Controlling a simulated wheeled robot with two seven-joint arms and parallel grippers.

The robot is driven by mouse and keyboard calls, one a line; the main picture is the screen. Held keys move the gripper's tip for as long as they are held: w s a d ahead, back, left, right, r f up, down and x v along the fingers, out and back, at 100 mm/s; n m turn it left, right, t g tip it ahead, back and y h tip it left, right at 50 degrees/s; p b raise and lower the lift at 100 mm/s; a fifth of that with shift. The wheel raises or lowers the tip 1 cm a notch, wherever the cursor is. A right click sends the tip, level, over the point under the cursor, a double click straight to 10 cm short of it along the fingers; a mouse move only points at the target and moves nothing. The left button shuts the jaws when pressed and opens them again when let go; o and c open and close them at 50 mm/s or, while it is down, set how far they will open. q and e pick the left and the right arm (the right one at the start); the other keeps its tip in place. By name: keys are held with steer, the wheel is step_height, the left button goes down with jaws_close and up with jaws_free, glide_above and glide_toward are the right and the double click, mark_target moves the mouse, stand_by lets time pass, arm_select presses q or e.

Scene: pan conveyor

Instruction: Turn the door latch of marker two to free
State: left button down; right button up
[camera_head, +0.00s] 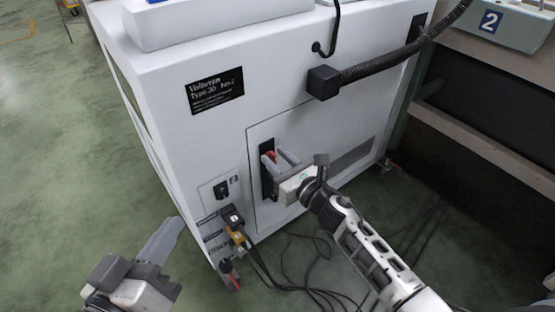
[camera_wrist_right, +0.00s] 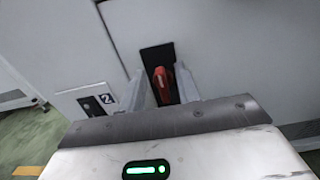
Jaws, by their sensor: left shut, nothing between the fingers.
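The door latch is a red handle (camera_head: 271,155) on an upright black plate (camera_head: 267,185), set in the door of the white cabinet. My right gripper (camera_head: 278,163) is at the latch, fingers apart. In the right wrist view the red handle (camera_wrist_right: 161,84) stands between the two fingertips (camera_wrist_right: 163,85), closer to the right one; I cannot tell if they touch. Much of the handle is hidden by the fingers in the head view. A small label with a 2 (camera_wrist_right: 107,98) is on the panel left of the latch. My left gripper (camera_head: 170,232) is shut and empty, away from the cabinet at lower left.
Below left of the door are a switch panel (camera_head: 221,190), plugs (camera_head: 233,218) and black cables (camera_head: 290,285) on the floor. A thick black hose (camera_head: 400,57) leaves a box above the door. Open green floor lies left.

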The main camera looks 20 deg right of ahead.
arm_select(q)
steer(key=shift+r, duration=0.3)
arm_select(e)
steer(key=shift+w, duration=0.1)
jaws_close()
arm_select(q)
steer(key=shift+f, duration=0.15)
arm_select(e)
steer(key=shift+f, duration=0.1)
